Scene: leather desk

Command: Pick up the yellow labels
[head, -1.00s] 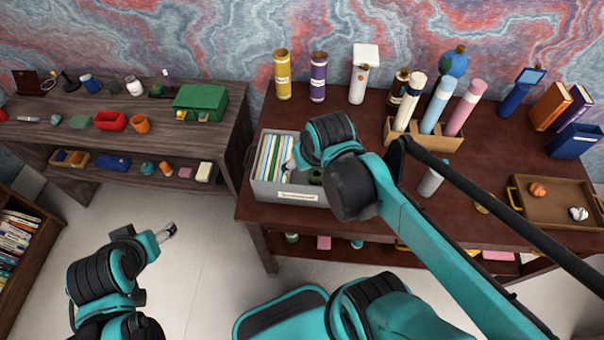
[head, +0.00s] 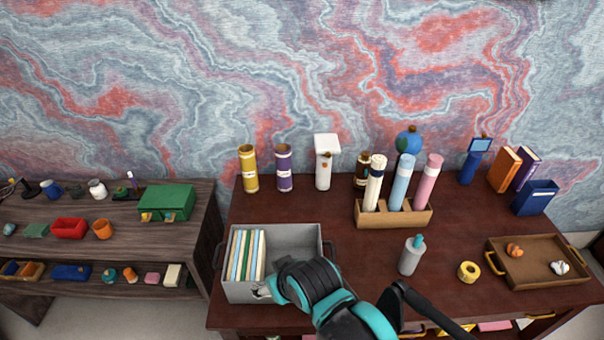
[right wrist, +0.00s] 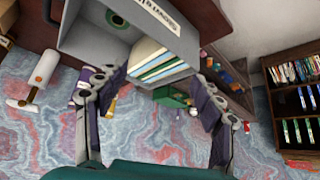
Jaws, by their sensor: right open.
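A small yellow roll (head: 469,271), which looks like the yellow labels, lies on the dark red desk (head: 345,238) between the grey bottle and the brown tray. My right gripper (right wrist: 156,80) is open and empty in the right wrist view. In the head view it is at the front of the grey box (head: 290,234), well left of the yellow roll, and mostly hidden by my arm. The box shows in the right wrist view (right wrist: 85,45) with files and a green roll (right wrist: 117,19) inside. My left gripper is out of view.
A grey bottle (head: 411,256) stands left of the yellow roll. A brown tray (head: 530,277) with small items is on its right. A wooden holder (head: 393,218) with tall tubes stands behind. A side shelf (head: 185,240) is at the left. Bare desk surrounds the roll.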

